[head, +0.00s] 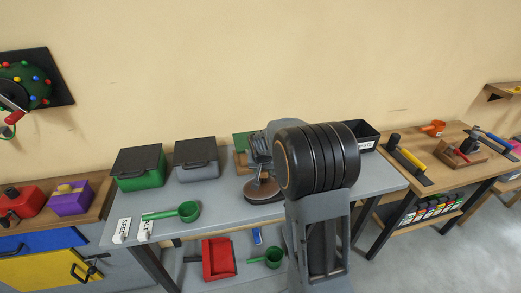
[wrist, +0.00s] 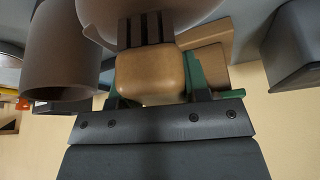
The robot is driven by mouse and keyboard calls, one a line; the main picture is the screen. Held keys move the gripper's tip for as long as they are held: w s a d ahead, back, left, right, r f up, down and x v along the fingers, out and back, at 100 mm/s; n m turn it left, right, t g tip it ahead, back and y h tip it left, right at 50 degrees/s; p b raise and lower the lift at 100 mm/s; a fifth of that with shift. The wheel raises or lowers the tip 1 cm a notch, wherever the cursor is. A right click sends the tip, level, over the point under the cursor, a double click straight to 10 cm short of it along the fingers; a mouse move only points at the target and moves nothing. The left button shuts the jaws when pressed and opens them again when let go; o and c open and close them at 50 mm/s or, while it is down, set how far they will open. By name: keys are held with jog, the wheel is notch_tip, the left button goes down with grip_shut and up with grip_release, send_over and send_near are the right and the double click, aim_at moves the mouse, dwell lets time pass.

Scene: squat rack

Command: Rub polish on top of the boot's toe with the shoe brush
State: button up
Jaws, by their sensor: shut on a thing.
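My gripper (wrist: 158,88) is shut on the tan wooden block of the shoe brush (wrist: 150,72) in the wrist view. The brush's dark bristles extend toward the rounded brown boot toe (wrist: 150,10) at the top edge. They appear to meet it, but I cannot tell whether they press on it. A brown cylinder, apparently the boot's shaft (wrist: 62,55), stands at the left of that view. In the head view the boot's brown toe (head: 263,190) shows on the grey table, below my gripper. My arm hides the rest of the boot, and the brush is hard to make out there.
On the grey table (head: 215,215) are a green box (head: 139,178), a grey box (head: 197,172), a green scoop (head: 188,211) and a black bin (head: 366,137). A green and tan object (head: 240,142) stands behind the boot. A wooden bench (head: 448,157) with tools is at right.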

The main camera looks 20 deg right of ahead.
jog(key=v, duration=0.2)
jog(key=p+v, duration=0.1)
jog(key=shift+w+r, duration=0.3)
jog(key=shift+r, duration=0.2)
jog(key=shift+w+a+r+p, duration=0.1)
jog(key=shift+w+r+p, duration=0.05)
jog(key=shift+r+p, duration=1.25)
jog(key=shift+r, duration=0.6)
jog(key=shift+f, duration=0.15)
